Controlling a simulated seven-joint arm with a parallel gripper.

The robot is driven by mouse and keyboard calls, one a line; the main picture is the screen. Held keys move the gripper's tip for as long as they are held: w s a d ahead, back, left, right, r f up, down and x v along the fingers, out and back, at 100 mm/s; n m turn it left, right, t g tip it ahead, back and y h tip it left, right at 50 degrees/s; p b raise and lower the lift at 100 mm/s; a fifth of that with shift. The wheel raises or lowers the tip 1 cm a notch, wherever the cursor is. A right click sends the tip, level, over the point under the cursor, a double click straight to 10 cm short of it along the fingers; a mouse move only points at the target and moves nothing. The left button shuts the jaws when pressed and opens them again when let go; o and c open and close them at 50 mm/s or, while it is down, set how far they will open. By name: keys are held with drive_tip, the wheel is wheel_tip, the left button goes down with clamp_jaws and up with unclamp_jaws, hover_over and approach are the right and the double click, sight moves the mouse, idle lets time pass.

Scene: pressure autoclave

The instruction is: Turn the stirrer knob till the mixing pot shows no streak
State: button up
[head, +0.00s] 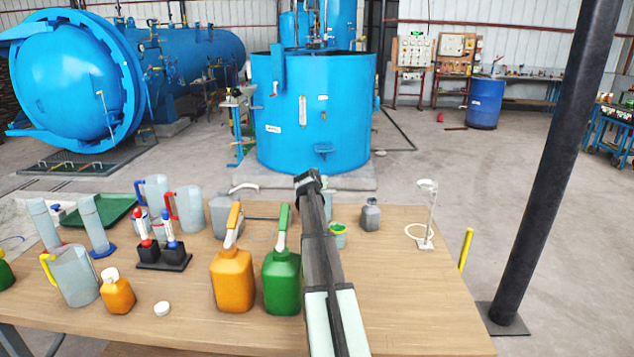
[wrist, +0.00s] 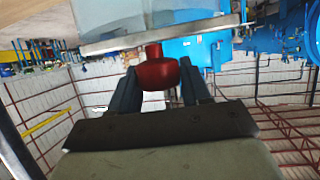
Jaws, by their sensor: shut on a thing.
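In the head view my arm reaches over the table, and the fingers and knob cannot be made out there.
On the wooden table (head: 420,310) stand an orange jug (head: 232,282) and a green jug (head: 281,284), close left of my arm. A green-rimmed cup (head: 338,237), a grey bottle (head: 370,217) and a white stand (head: 428,215) are to its right. The table's front right is clear.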

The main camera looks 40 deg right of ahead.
drive_tip(key=shift+m+g+h, duration=0.4)
drive_tip(key=shift+m+g, duration=0.4)
drive_tip(key=o, duration=1)
drive_tip(key=shift+c, duration=0.2)
drive_tip(key=shift+r, duration=5)
